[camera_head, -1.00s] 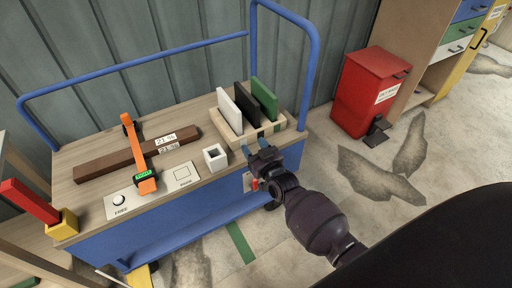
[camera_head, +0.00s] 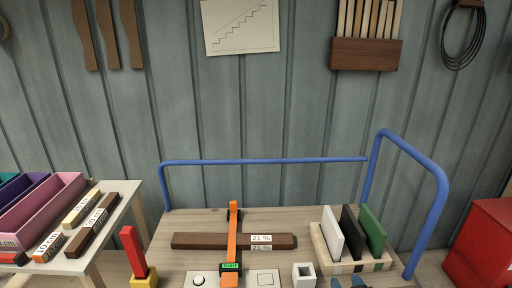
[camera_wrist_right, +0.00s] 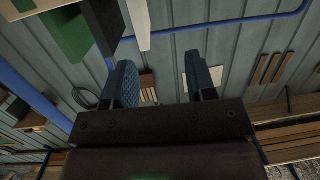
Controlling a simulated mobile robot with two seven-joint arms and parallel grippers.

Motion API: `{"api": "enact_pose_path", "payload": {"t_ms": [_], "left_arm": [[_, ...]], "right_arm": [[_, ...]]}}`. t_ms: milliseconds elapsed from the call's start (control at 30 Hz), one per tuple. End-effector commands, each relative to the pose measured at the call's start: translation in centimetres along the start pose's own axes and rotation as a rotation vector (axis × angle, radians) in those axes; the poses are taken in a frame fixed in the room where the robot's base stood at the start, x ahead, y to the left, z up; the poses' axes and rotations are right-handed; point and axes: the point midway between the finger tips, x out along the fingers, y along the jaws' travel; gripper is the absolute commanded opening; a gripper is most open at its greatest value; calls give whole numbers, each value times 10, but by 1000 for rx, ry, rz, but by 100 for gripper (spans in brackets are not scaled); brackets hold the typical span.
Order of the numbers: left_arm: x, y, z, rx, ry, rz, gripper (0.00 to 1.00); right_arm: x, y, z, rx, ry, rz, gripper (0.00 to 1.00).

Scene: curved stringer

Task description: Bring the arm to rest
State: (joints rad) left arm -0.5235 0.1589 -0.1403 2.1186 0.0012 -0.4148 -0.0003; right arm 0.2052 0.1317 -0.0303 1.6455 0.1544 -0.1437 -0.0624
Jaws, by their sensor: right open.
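My right gripper (camera_head: 347,283) just shows at the bottom edge of the head view, in front of the wooden holder (camera_head: 391,262) on the cart. In the right wrist view its two blue fingers (camera_wrist_right: 163,82) stand apart with nothing between them. The rest of my right arm is out of the head view. My left gripper is in neither current view.
The cart top (camera_head: 185,221) carries a brown bar (camera_head: 198,241), an orange tool (camera_head: 233,219), a small white square cup (camera_head: 304,275), and white, black and green boards. A blue rail (camera_head: 270,161) borders it. A red bin (camera_head: 486,245) stands right; a side table (camera_head: 122,216) stands left.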

Motion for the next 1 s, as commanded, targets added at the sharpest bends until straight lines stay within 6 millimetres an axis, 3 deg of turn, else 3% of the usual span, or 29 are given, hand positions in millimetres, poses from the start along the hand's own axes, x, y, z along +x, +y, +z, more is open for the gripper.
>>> {"api": "enact_pose_path", "payload": {"t_ms": [267, 700, 833, 1000], "left_arm": [[-9, -1, -9, -3, 14, -4, 43], [-24, -2, -37, -23, 52, -13, 43], [-29, -3, -40, -24, 52, -15, 43], [-34, -4, -38, -24, 45, -18, 43]], "right_arm": [[-77, -3, -2, -32, -118, 5, 51], [-242, -6, 20, -54, -341, 48, 51], [-280, -5, 37, -43, -405, 59, 51], [-305, -3, 50, -36, -454, 71, 51]]}}
